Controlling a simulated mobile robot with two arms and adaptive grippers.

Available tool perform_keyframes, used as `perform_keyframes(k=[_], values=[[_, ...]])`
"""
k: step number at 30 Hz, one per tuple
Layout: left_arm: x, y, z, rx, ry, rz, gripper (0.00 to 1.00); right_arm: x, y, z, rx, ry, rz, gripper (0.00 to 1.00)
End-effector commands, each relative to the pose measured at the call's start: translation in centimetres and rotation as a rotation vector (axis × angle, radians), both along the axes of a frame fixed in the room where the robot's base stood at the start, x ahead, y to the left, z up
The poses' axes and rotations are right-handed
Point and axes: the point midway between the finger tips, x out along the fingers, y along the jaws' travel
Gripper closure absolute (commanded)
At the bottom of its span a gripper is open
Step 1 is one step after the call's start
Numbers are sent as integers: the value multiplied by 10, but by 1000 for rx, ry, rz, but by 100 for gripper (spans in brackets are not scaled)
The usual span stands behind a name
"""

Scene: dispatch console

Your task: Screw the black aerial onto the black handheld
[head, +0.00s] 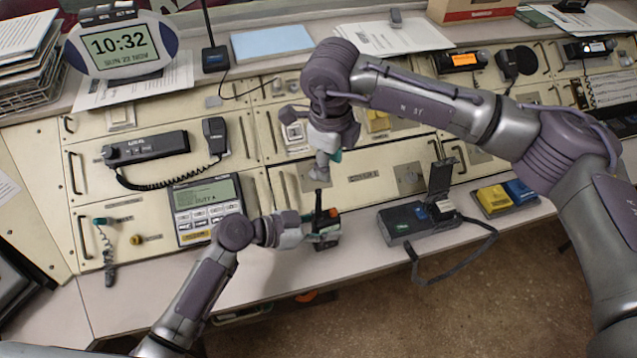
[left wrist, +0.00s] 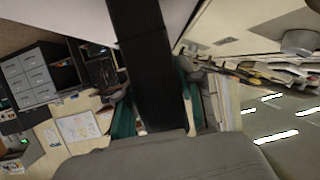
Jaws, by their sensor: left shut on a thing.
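The black handheld (head: 329,240) is held by my left gripper (head: 312,232) above the desk's front edge. In the left wrist view the dark body of the handheld (left wrist: 152,75) stands between the green-padded fingers of my left gripper (left wrist: 158,112). The black aerial (head: 318,203) shows as a thin upright dark rod at the top of the handheld, beside an orange part. Whether it is seated there is too small to tell. My right gripper (head: 321,170) points down just above the aerial. Its fingers are partly hidden, and its grip on the aerial is unclear.
A black charger box (head: 405,222) with an upright lid and strap lies to the right. Open floor lies in front.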

Motion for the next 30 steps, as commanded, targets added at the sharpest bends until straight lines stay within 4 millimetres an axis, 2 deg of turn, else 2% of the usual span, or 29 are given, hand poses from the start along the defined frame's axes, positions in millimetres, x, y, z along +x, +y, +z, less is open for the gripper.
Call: perform_keyframes(k=[9,14,15,21,30], values=[[0,0,0,0,0,0,100,-11,-6,1,-94,50,713,61],[0,0,0,0,0,0,100,-16,-8,1,-119,72,981,61],[0,0,0,0,0,0,100,-28,2,-5,-100,86,1037,61],[0,0,0,0,0,0,100,-47,18,-12,-63,113,1163,61],[0,0,0,0,0,0,100,-49,19,-12,-60,115,1172,61]])
